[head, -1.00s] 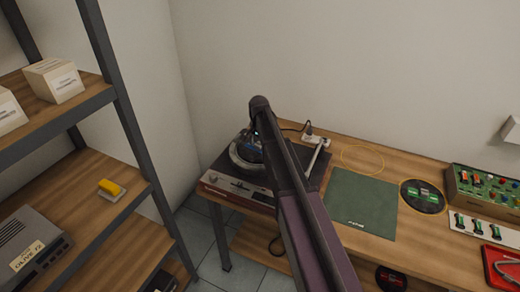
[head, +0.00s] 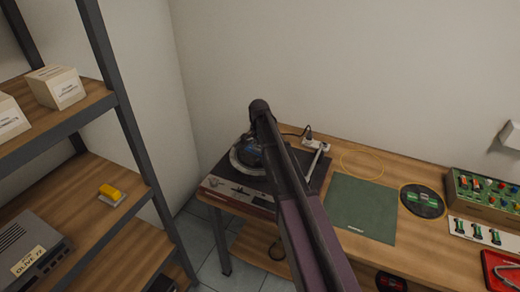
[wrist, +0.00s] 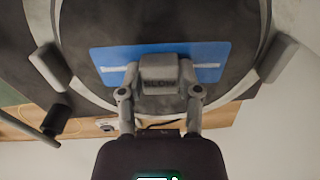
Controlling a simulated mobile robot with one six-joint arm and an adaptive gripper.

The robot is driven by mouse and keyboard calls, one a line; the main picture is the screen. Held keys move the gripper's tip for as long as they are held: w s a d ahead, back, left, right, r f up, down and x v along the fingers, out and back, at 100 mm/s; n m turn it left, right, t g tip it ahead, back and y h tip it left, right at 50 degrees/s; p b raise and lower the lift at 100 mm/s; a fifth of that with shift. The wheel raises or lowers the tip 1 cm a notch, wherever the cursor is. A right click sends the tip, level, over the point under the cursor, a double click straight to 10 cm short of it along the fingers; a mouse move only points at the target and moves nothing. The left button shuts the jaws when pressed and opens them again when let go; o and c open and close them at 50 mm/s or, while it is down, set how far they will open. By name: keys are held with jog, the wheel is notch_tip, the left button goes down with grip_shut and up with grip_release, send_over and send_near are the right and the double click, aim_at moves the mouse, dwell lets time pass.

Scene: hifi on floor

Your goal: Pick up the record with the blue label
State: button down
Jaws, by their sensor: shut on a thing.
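The record with the blue label (wrist: 108,58) is dark, with a grey raised block at its middle. In the head view, the record (head: 249,153) shows at the turntable (head: 236,190), partly hidden by my arm. My gripper (wrist: 160,72) is shut on the block at the record's middle. It also shows in part in the head view, above the turntable at the end of my arm. I cannot tell whether the record touches the platter or is slightly above it.
A green mat (head: 362,208) lies right of the turntable on the wooden desk (head: 417,247). A metal shelf (head: 121,118) is at left. Red-framed item (head: 500,270) sits front right.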

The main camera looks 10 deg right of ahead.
aim_at(259, 148)
jog(key=shift+r+p, duration=4.35)
jog(key=shift+r, duration=0.25)
jog(key=shift+a, duration=0.1)
